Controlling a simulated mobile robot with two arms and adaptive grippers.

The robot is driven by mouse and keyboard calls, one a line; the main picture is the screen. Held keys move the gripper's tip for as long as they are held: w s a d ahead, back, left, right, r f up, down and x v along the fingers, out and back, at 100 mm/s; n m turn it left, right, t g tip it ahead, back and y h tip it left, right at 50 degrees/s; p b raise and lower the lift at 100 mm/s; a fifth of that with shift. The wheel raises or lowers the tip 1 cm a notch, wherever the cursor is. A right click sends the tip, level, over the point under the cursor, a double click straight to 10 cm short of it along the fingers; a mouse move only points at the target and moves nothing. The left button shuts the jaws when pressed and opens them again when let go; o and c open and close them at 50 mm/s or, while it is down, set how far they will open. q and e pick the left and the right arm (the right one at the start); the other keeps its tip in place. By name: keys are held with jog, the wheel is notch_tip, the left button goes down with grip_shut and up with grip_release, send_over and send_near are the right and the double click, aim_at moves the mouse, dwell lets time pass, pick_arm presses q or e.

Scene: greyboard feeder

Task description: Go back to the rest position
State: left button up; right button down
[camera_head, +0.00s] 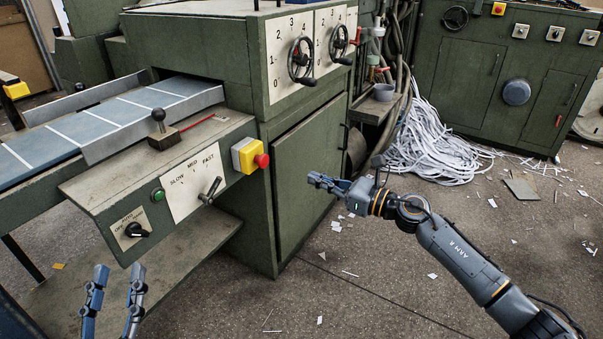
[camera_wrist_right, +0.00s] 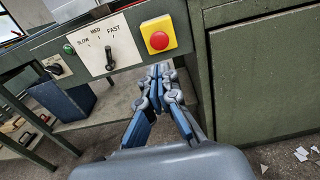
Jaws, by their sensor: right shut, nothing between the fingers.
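My right gripper (camera_head: 318,181) reaches in from the right in the head view, in the air in front of the green machine (camera_head: 300,190). It is shut and empty; its closed fingers (camera_wrist_right: 163,80) also show in the right wrist view, below the red button. My left gripper (camera_head: 113,278) is at the bottom left of the head view. Its two fingers point up and stand apart with nothing between them, in front of the machine's lower shelf.
The control panel (camera_head: 178,187) has a speed lever (camera_head: 210,190), a green button (camera_head: 158,195), an off/auto knob (camera_head: 137,230) and a red button (camera_head: 262,160) on a yellow box. The feed table (camera_head: 75,136) lies behind it. Paper strips (camera_head: 430,140) heap at the back. Open floor lies around my right arm.

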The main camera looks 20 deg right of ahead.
jog(key=shift+s+d, duration=0.3)
jog(key=shift+s, duration=0.1)
jog(key=shift+f, duration=0.1)
